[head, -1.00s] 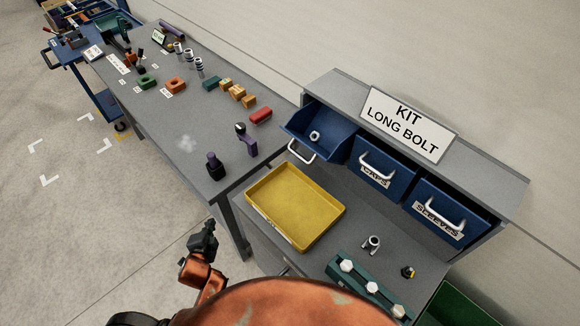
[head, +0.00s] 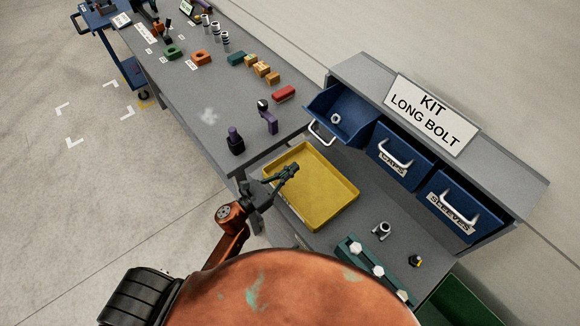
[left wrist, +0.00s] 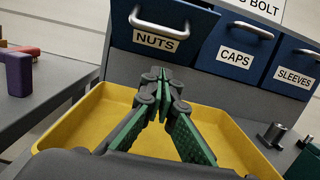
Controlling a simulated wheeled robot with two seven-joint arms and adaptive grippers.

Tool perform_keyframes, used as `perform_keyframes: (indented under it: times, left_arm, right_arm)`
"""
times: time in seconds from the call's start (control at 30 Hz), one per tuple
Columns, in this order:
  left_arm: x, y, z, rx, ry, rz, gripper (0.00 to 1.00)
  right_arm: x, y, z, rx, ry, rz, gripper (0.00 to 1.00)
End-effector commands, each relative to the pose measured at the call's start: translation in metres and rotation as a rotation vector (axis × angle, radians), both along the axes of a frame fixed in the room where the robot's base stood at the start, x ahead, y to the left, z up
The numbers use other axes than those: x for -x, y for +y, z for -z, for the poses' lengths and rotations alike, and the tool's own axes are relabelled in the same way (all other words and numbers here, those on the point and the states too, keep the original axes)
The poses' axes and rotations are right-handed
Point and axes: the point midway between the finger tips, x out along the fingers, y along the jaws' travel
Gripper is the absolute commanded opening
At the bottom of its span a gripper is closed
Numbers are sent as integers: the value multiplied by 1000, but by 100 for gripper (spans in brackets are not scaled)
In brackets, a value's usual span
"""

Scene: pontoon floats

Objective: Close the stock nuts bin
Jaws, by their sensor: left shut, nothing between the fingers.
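The nuts bin (head: 342,112) is a blue drawer at the left of the grey cabinet. It is tilted open, and a nut (head: 336,118) shows inside it in the head view. Its white handle (head: 320,134) hangs at its front. In the left wrist view the bin front (left wrist: 160,33) carries a NUTS label. My left gripper (head: 292,168) is shut and empty over the yellow tray, in front of and apart from the bin. Its fingertips meet in the left wrist view (left wrist: 160,74). My right gripper is not in view.
The caps bin (head: 393,150) and sleeves bin (head: 452,205) beside it look closed. The yellow tray (head: 342,212) is empty under my gripper. A metal sleeve (head: 381,231) and a green holder with white bolts (head: 352,262) stand to the right. A purple tool (head: 268,120) stands on the left table.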

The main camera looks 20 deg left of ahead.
Motion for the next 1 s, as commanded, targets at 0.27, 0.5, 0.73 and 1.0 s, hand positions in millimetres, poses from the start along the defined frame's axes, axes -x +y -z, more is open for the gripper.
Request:
perform_keyframes:
  times: [0.27,0.5,0.73,1.0]
  left_arm:
    - [-50,-32,-12,4,-1,0,0]
    - [-70,-45,-36,3,-1,0,0]
    - [-76,-49,-42,4,1,0,0]
    - [-76,-48,-42,4,2,-1,0]
  right_arm:
    - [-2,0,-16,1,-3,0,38]
    - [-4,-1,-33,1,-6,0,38]
    - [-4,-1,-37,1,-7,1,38]
    - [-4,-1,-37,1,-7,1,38]
